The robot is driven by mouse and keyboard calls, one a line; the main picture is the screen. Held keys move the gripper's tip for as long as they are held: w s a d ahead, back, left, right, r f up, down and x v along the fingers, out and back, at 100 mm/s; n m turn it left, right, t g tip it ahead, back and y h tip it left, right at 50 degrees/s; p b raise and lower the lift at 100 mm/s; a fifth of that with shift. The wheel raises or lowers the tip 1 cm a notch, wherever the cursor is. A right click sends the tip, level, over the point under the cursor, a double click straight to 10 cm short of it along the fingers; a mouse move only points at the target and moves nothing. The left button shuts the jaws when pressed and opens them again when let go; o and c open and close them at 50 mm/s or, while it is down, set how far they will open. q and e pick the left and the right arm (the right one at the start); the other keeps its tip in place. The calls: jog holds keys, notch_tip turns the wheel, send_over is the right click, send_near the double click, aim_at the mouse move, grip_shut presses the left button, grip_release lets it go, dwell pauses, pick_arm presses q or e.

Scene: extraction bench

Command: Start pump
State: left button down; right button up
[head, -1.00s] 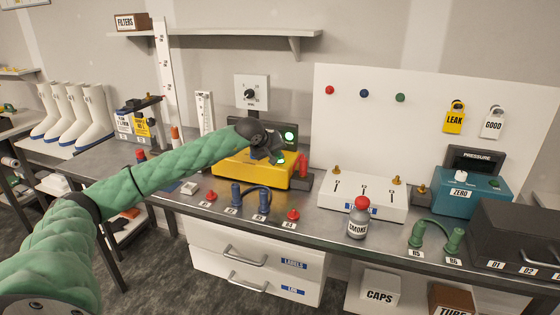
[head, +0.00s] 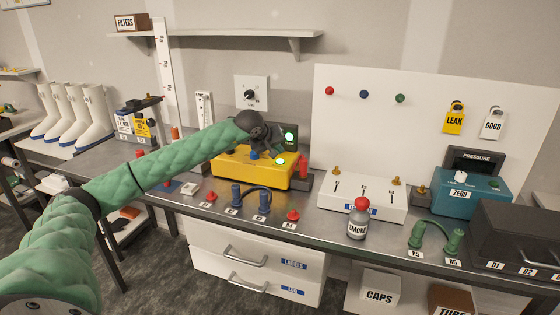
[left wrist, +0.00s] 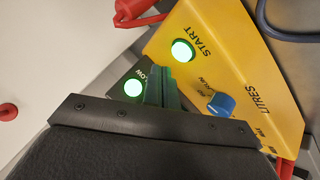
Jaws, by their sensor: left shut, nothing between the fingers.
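The yellow pump box (head: 235,169) stands on the bench; its START label reads clearly in the left wrist view. Its round START button (head: 279,161) glows green, and it also shows in the left wrist view (left wrist: 182,50). A dark panel behind the box carries a FLOW lamp (head: 289,138), lit green too, also in the left wrist view (left wrist: 133,88). A blue knob (left wrist: 221,104) sits on the box's top. My left gripper (left wrist: 162,85) is shut and empty, held above the box beside the button. My right gripper is out of view.
Blue posts joined by a hose (head: 236,195) and red plugs stand in front of the pump. A SMOKE bottle (head: 358,220) and a white valve block (head: 345,208) stand to the right. A wall dial (head: 250,94) is above the pump. A teal PRESSURE unit (head: 475,195) is farther right.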

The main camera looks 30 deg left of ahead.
aim_at(278, 161)
pick_arm(q)
jog(key=shift+r+p, duration=0.45)
jog(key=shift+r, duration=1.6)
